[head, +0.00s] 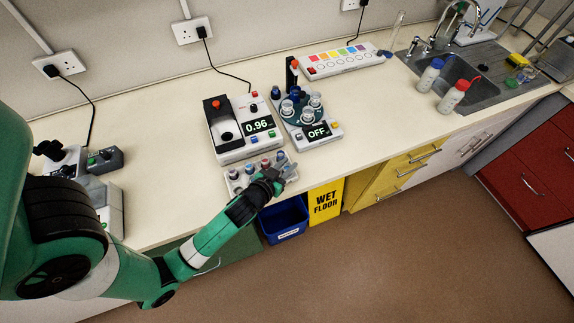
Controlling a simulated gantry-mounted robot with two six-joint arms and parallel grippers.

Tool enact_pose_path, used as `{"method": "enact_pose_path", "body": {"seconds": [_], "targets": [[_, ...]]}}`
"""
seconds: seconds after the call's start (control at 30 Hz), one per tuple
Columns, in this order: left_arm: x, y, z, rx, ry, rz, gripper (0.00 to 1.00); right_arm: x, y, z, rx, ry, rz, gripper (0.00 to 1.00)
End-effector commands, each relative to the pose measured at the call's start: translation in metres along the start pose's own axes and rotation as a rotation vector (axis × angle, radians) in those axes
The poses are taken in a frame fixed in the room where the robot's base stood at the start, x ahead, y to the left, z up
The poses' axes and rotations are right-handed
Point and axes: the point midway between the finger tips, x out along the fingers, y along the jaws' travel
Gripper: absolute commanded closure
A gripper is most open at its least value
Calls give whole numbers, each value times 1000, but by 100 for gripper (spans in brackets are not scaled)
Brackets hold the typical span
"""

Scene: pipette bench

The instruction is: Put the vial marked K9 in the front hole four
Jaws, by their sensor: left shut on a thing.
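A pale vial rack (232,186) stands at the front edge of the bench. Several small vials with blue and red caps stand in it, such as a red-capped vial (265,163). Their marks are too small to read, so I cannot tell which one is K9. My left gripper (284,173) is over the right front part of the rack, shut on what looks like a small vial. The gripper hides most of that vial and the front right holes. I cannot tell whether the vial is in a hole or above it. My right gripper is out of view.
Behind the rack stand a device reading 0.96 (230,155) and a round-carousel device reading OFF (325,141). A color-striped white box (340,63) is further back. A blue bin (284,222) and a yellow WET FLOOR sign (326,203) are below the bench edge.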

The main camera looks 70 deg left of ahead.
Motion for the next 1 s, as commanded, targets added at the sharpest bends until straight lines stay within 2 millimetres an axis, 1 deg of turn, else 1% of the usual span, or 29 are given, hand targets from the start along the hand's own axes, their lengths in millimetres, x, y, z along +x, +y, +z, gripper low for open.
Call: {"method": "enact_pose_path", "body": {"seconds": [0.13,0.17,0.2,0.23,0.47,0.57,0.6,0.63,0.77,0.9,1.0], "targets": [[2,0,6,0,0,0,100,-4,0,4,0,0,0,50],[2,0,5,0,0,0,67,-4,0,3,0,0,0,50],[2,0,5,0,0,0,60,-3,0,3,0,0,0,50],[2,0,5,0,0,0,58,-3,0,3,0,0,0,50],[2,0,4,0,0,0,58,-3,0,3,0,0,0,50],[0,0,0,0,0,0,58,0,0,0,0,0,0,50],[-2,0,-4,0,0,0,58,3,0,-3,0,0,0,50],[-4,0,-4,1,-1,1,58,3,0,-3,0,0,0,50],[-31,1,-1,3,-2,3,58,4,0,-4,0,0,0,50],[-67,1,-1,3,-1,4,58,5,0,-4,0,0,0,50],[-90,1,0,5,-2,5,58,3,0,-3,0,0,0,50]]}}
